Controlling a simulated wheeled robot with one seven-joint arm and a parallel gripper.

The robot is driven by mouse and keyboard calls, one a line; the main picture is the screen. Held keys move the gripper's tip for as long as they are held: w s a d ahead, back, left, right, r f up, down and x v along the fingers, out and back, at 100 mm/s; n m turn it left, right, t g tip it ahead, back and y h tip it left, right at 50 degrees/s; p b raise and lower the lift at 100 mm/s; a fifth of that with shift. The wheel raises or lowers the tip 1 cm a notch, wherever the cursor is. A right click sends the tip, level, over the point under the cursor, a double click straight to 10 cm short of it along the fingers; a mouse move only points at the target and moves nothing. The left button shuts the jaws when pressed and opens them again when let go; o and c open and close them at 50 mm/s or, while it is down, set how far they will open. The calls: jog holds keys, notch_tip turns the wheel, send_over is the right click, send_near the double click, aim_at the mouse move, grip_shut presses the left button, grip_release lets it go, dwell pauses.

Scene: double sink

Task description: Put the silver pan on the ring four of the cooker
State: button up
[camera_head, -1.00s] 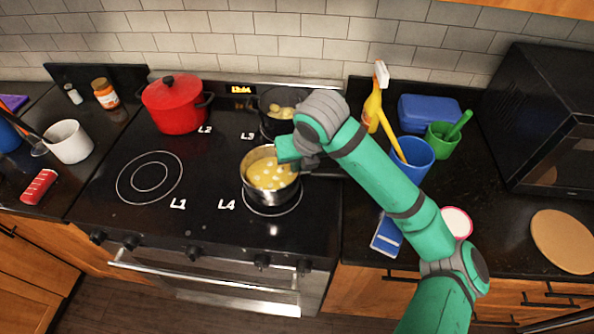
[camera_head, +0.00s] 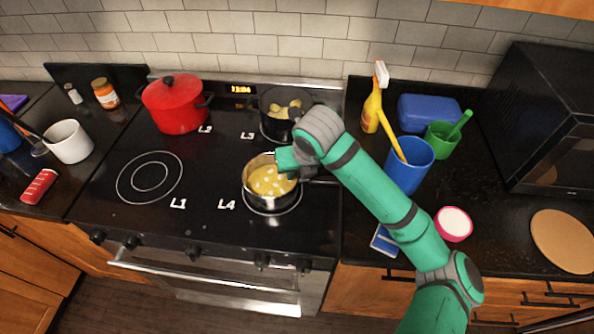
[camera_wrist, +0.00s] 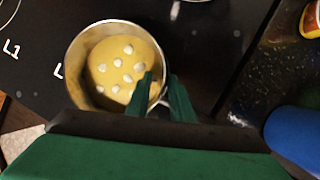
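The silver pan (camera_head: 258,200) holds yellow liquid with several pale lumps and sits upright on ring L4 (camera_head: 297,203) of the cooker (camera_head: 120,222). Its dark handle (camera_head: 322,180) points right. My gripper (camera_head: 285,160) is above the pan's right rim in the head view, where my wrist partly hides the fingers. In the wrist view the two fingers of my gripper (camera_wrist: 164,82) stand apart, one over the pan's inside and one outside its rim. The silver pan (camera_wrist: 75,65) shows below them there. I see nothing clamped between the fingers.
A red pot (camera_head: 175,105) stands on L2 and a dark pan with yellowish pieces (camera_head: 270,128) on L3, close behind. Ring L1 (camera_head: 150,178) is bare. A blue cup (camera_head: 408,170), yellow bottle (camera_head: 371,112) and pink-rimmed bowl (camera_head: 453,225) stand on the right counter.

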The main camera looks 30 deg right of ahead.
jog(key=v, duration=1.2)
jog(key=shift+r, duration=0.2)
